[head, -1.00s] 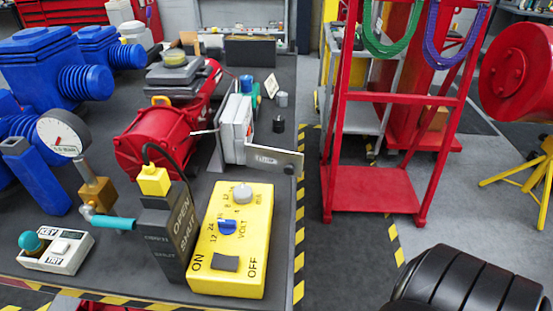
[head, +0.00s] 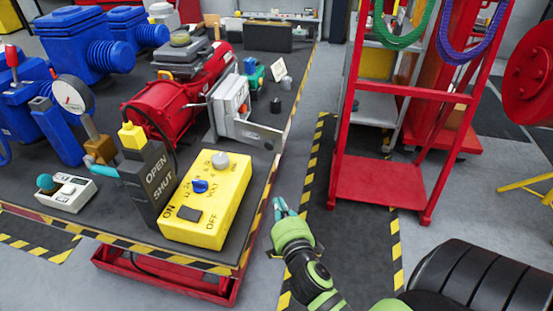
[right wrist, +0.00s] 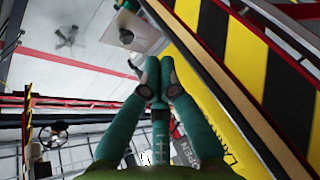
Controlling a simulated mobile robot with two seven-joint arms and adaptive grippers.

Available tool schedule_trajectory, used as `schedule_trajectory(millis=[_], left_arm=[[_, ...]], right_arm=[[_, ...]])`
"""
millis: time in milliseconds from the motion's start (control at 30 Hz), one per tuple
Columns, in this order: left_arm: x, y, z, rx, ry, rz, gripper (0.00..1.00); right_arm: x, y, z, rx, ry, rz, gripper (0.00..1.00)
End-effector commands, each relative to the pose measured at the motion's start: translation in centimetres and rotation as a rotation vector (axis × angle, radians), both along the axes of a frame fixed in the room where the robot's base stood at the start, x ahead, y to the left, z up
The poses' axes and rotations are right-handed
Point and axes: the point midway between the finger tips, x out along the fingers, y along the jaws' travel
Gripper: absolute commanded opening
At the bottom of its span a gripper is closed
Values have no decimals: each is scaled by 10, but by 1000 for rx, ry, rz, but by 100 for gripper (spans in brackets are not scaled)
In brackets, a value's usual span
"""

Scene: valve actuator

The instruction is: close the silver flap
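The silver flap (head: 258,134) is a flat plate that stands open. It sticks out to the right from the grey box (head: 230,95) on the side of the red actuator (head: 170,105), toward the bench's right edge. My right gripper (head: 280,207) is in front of the flap and lower in the picture, beside the bench's right edge and apart from the flap. In the right wrist view its green fingers (right wrist: 159,72) are together with nothing visible between them. My left gripper is not in view.
A yellow switch box (head: 207,205) and a dark OPEN/SHUT block (head: 150,182) stand at the bench front. A red rack (head: 385,180) stands right of the bench. Striped floor (head: 310,190) lies clear between them. A black ribbed object (head: 470,280) is at lower right.

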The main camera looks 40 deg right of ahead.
Motion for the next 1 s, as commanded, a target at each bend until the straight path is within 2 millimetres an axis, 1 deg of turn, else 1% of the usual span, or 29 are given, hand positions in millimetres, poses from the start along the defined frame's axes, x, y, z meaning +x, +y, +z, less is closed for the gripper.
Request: schedule_trajectory(millis=[33, 100, 233, 367, 467, 800, 900, 1000], left_arm=[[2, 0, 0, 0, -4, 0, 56], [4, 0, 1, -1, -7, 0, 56], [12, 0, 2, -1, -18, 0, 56], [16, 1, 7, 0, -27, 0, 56], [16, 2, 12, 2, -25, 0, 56], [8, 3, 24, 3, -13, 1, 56], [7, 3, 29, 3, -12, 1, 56], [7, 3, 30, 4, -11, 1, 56]], right_arm=[[5, 1, 13, -83, -29, 25, 0], [9, 4, 28, -184, -61, 59, 0], [15, 7, 41, -287, -85, 92, 0], [26, 5, 44, -300, -89, 98, 0], [43, 0, 46, -298, -91, 96, 0], [112, -22, 45, -294, -89, 96, 0], [118, -38, 44, -295, -86, 95, 0], [123, -47, 44, -293, -87, 95, 0]])
